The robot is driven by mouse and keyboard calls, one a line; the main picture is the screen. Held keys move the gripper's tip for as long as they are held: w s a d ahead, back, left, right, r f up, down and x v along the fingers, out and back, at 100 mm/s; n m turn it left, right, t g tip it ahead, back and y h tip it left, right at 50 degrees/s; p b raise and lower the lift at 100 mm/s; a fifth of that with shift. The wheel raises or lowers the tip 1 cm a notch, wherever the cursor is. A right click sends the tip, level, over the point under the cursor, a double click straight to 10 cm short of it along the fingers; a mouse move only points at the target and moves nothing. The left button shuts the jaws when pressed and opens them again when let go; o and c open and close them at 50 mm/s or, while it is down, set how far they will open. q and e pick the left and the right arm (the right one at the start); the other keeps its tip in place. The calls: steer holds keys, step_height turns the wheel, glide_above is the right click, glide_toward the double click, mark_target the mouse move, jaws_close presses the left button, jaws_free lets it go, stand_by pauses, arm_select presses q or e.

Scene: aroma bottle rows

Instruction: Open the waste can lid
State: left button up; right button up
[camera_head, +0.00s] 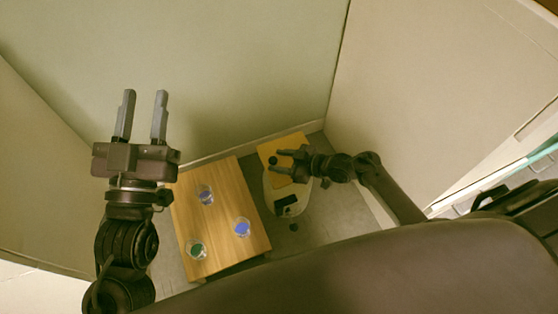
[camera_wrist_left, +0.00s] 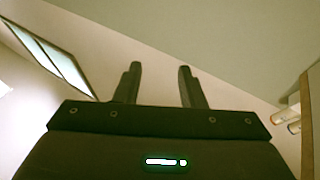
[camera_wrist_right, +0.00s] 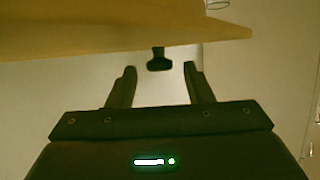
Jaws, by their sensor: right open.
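The waste can appears as a pale rounded body (camera_head: 300,203) with a flat wood-coloured top (camera_head: 297,146), right of the table in the head view. A small black knob (camera_head: 272,160) shows at the top's left part. My right gripper (camera_head: 277,161) is open, its fingers pointing left over the top, the knob near its fingertips. In the right wrist view a black knob-like piece (camera_wrist_right: 159,62) shows between and slightly beyond the open fingertips; contact cannot be told. My left gripper (camera_head: 145,97) is open and empty, raised left of the table.
A wooden table (camera_head: 222,190) holds a purple bottle (camera_head: 206,195), a blue bottle (camera_head: 242,228) and a green bottle (camera_head: 197,249). A black patch (camera_head: 287,207) shows on the can's front part. Walls close in behind and on the right.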

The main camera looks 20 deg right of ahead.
arm_select(q)
steer(key=shift+s+a+r+t, duration=0.15)
steer(key=shift+r+t, duration=0.1)
steer(key=shift+r, duration=0.25)
steer(key=shift+s+r+t, duration=0.1)
steer(key=shift+r+t, duration=0.15)
steer(key=shift+r, duration=0.2)
arm_select(e)
steer(key=shift+w+a+f, duration=0.15)
steer(key=shift+w+a, duration=0.1)
jaws_close()
